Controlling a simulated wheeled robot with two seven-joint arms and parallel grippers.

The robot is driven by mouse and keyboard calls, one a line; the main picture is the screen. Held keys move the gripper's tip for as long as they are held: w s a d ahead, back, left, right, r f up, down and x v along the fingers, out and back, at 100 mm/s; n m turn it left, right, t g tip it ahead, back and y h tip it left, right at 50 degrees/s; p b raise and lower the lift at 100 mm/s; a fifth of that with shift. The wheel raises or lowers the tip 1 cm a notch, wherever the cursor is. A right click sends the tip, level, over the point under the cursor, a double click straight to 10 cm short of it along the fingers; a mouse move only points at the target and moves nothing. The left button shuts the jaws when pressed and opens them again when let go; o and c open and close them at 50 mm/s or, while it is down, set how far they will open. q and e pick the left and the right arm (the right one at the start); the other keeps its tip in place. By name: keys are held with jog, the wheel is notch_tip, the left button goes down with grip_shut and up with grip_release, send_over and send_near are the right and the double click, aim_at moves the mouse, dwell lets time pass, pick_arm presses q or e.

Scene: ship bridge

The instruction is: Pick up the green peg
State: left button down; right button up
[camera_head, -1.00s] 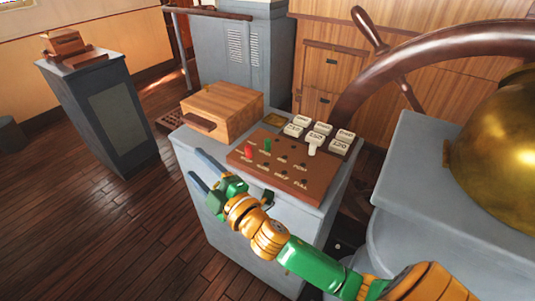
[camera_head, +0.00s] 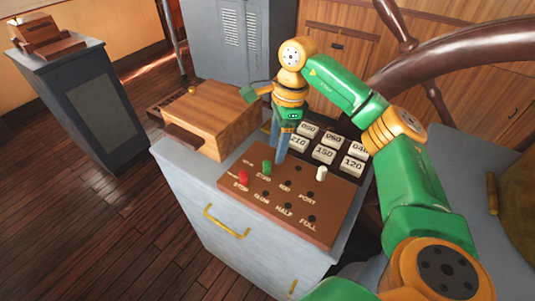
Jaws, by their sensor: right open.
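The green peg (camera_head: 267,167) stands upright in the brown peg board (camera_head: 330,219), in the row nearest the wooden box. My right gripper (camera_head: 279,151) points down over the far side of the board, its blue-grey fingers just behind and right of the green peg. It is open and holds nothing; the gap between its fingers is hard to see from this angle. It appears apart from the peg. My left gripper is not in view.
A red peg (camera_head: 244,177) stands left of the green one, and a white peg (camera_head: 321,174) stands to the right. Numbered tiles (camera_head: 324,154) lie behind the board. A wooden box (camera_head: 214,116) stands at left on the grey cabinet. A ship's wheel (camera_head: 455,50) rises at right.

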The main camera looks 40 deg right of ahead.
aim_at(268, 162)
jog(key=a, duration=0.1)
jog(key=s+a+f+p, duration=0.1)
jog(key=a, duration=0.1)
jog(key=shift+f+p, duration=0.2)
jog(key=shift+p, duration=0.1)
jog(key=shift+w+f, duration=0.2)
jog(key=shift+f, duration=1.05)
jog(key=shift+w+d+f, duration=0.3)
jog(key=shift+w+f, duration=0.05)
jog(key=shift+s+a+r, duration=0.25)
grip_shut()
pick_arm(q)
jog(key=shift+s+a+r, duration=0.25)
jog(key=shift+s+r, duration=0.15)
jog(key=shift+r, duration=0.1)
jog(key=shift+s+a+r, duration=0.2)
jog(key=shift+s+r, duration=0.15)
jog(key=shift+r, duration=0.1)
pick_arm(e)
jog(key=shift+w+d, duration=0.1)
jog(key=shift+w, duration=0.05)
